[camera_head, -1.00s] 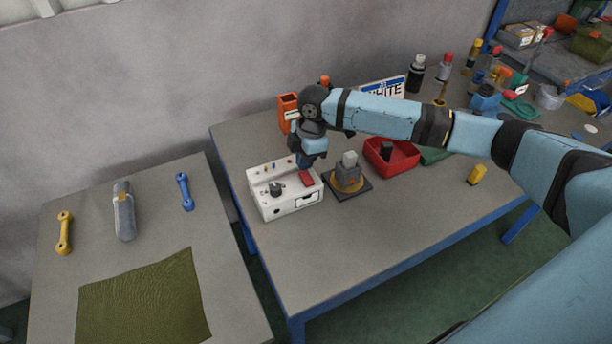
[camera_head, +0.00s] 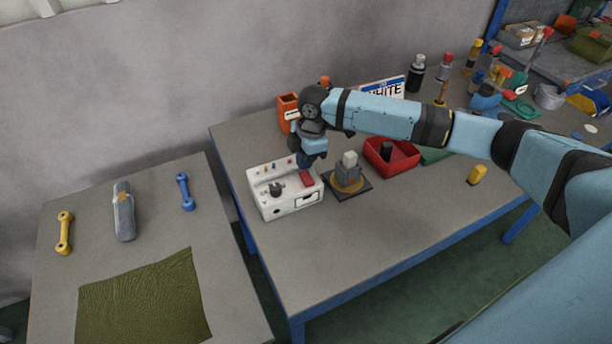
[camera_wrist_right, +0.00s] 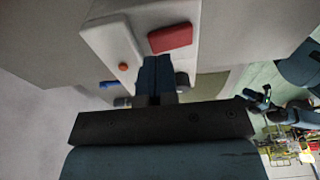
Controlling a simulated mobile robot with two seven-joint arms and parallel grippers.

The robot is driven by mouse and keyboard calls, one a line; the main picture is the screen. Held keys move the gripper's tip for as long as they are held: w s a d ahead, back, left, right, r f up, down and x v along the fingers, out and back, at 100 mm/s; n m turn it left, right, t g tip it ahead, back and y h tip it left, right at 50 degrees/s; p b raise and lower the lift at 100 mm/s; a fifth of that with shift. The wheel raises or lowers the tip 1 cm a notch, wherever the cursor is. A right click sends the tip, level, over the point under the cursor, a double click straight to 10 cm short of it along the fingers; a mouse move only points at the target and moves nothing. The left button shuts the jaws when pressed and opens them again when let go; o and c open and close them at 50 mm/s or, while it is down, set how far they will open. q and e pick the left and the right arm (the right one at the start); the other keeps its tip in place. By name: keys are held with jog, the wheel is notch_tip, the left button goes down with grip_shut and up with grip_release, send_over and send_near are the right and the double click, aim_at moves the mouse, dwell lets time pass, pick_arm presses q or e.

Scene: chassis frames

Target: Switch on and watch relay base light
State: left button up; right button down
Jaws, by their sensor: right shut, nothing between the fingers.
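A white control box (camera_head: 269,202) stands on the grey workbench, with a black knob (camera_head: 276,189), a red rocker switch (camera_head: 306,178) and small coloured lamps or buttons along its back. My right gripper (camera_head: 304,165) is shut and empty, pointing down at the box's back right, by the red switch. In the right wrist view its fingers (camera_wrist_right: 157,75) are together just beside the red switch (camera_wrist_right: 170,38). My left gripper is not in view.
A red bin (camera_head: 404,163) with a dark item and a yellow block (camera_head: 477,174) stand right of the relay base. An orange holder (camera_head: 287,110) is behind. Bottles and tools crowd the back right. The bench front is clear. A side table holds wrenches and green cloth (camera_head: 145,305).

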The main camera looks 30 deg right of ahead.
aim_at(305, 173)
jog(key=shift+f, duration=0.25)
dwell(0.4)
jog(key=shift+f, duration=0.95)
dwell(0.4)
notch_tip(305, 173, up, 6)
jog(key=p, duration=0.5)
jog(key=shift+f+p, duration=0.25)
jog(key=shift+p, duration=0.1)
jog(key=shift+r+p, duration=0.8)
jog(key=shift+p, duration=0.1)
jog(key=shift+f, duration=0.1)
